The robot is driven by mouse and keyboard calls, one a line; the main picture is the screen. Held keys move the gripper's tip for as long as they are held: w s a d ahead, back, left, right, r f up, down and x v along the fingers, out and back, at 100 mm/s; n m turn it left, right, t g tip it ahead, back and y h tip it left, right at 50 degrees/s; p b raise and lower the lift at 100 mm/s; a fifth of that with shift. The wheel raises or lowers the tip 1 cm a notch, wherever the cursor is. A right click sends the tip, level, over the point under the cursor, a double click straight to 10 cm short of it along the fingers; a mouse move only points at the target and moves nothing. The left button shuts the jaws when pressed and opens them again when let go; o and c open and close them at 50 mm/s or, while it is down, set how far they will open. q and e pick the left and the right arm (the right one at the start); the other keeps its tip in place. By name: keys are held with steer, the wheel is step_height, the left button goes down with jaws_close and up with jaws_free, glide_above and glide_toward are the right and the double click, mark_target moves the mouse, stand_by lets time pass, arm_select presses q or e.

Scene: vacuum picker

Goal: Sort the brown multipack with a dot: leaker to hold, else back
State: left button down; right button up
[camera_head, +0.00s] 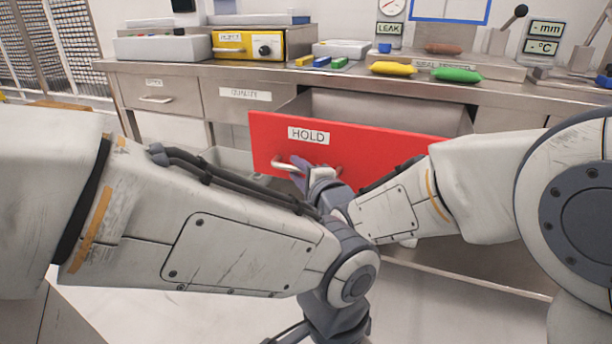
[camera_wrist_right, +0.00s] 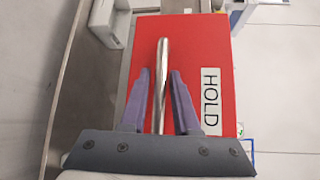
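The brown pack (camera_head: 443,48) lies at the back of the counter, on the unit labelled as a seal tester (camera_head: 480,68). It is too small to tell whether it has a dot. A LEAK sign (camera_head: 389,28) stands left of it, under a gauge. The red HOLD drawer (camera_head: 375,145) is pulled out and its inside partly shows. My right gripper (camera_head: 300,172) is at the drawer's bar handle (camera_head: 285,166). In the right wrist view its purple fingers (camera_wrist_right: 160,75) stand open on both sides of the handle (camera_wrist_right: 161,90), with gaps. My left gripper is out of view.
A yellow pack (camera_head: 393,68) and a green pack (camera_head: 457,75) lie near the counter's front edge. A yellow box with a knob (camera_head: 236,46) stands at left. Closed drawers, one marked QUALITY (camera_head: 246,94), are left of HOLD.

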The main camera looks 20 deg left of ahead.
steer(key=p+v, duration=0.2)
steer(key=v, duration=0.8)
